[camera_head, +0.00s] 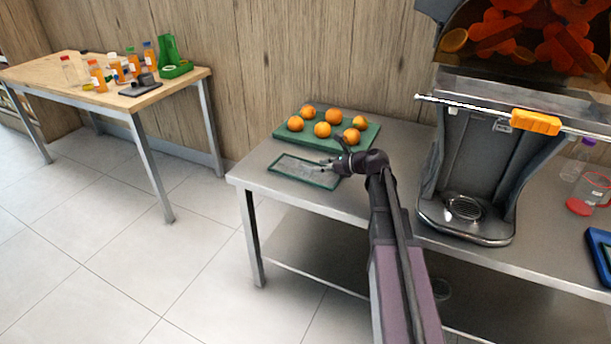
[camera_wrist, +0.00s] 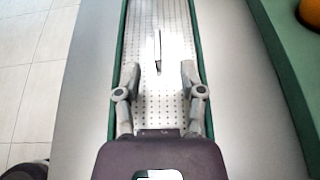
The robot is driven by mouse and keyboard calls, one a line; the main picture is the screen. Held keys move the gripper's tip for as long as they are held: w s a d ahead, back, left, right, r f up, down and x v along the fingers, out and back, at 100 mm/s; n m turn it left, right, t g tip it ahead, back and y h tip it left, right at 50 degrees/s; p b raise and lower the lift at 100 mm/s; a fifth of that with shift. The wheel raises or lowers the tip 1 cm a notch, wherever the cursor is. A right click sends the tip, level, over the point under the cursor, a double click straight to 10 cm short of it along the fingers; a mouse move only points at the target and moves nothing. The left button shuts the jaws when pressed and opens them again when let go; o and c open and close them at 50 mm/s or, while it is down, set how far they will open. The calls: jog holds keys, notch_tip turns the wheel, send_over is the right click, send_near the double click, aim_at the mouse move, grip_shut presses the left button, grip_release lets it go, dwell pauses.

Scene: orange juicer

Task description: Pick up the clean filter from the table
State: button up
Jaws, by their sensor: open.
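The clean filter (camera_head: 299,174) is a flat perforated metal plate with a green frame, lying on the grey metal table (camera_head: 386,135) in front of the oranges. In the wrist view the filter (camera_wrist: 148,30) runs lengthwise up the picture, with its green rails at both sides and a dark slot or bar at its middle. My gripper (camera_head: 332,163) is over the filter's right part. In the wrist view the open fingers of my gripper (camera_wrist: 158,78) lie over the mesh, inside the two rails, with nothing between them. I cannot tell whether they touch it.
A green tray (camera_head: 281,133) with several oranges (camera_head: 322,129) sits just behind the filter. A wooden table (camera_head: 60,72) with bottles stands at the far left.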

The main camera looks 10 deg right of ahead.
aim_at(306, 166)
jog(key=shift+w+a+f, duration=0.1)
jog(key=shift+w+a, duration=0.1)
jog(key=shift+a, duration=0.05)
jog(key=shift+b+x, duration=0.9)
jog(key=shift+x, duration=1.6)
jog(key=shift+s+a, duration=0.1)
grip_shut()
